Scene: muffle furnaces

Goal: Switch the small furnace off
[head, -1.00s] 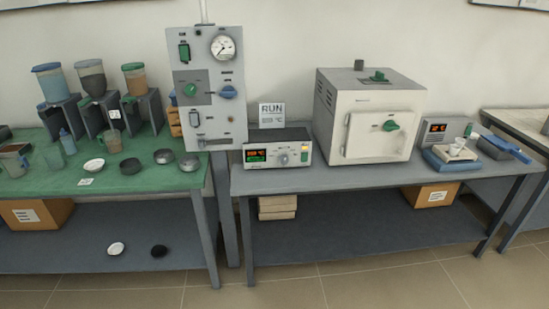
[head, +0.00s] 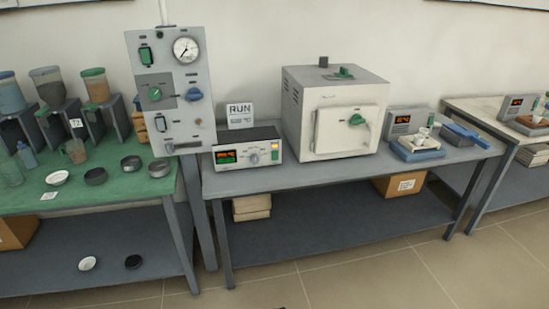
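The small furnace (head: 332,112) is a cream-white box standing on the grey bench, right of the middle in the head view. Its front door (head: 346,130) looks closed and carries a green handle (head: 356,119). A controller box (head: 247,150) with a lit red and green display (head: 226,156), a round knob and a small green switch (head: 275,151) stands on the bench to the left of the furnace. An upright panel (head: 170,90) with a gauge, a green knob, a blue knob and green switches stands further left. My gripper is not in view.
A "RUN" sign (head: 240,115) stands behind the controller. A balance (head: 417,147) with small white crucibles sits right of the furnace. A green-topped bench (head: 110,190) with hoppers and dishes is at left. Another bench (head: 480,112) is at right. Tiled floor in front is free.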

